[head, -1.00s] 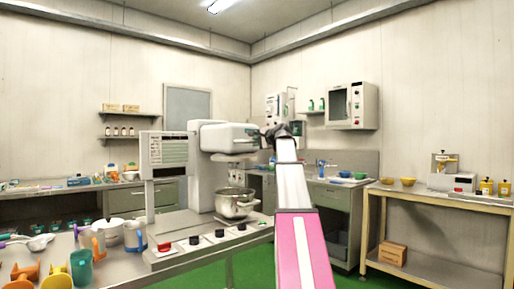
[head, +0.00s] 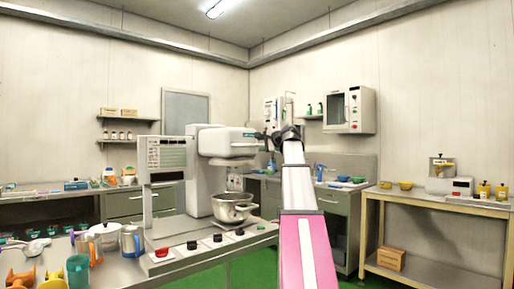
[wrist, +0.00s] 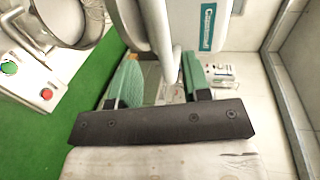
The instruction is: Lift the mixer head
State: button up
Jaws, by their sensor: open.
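The white mixer head (head: 228,142) juts right from its column above the steel kettle (head: 234,212) in the head view. My gripper (head: 266,138) is at the right end of the mixer head. In the wrist view my gripper (wrist: 160,78) is open, its green-padded fingers apart. The mixer head (wrist: 182,22), with a green label, fills the top middle, and a narrow white part of it reaches down between the fingers. I cannot tell whether either finger touches it. The kettle (wrist: 62,18) shows at the upper left.
A control panel (head: 166,158) stands left of the mixer. Cups and jugs (head: 104,238) crowd the counter at the lower left. A wooden-framed bench (head: 440,202) stands at the right. Green floor (wrist: 90,90) lies below.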

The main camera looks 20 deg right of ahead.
jog(key=shift+v, duration=2.7)
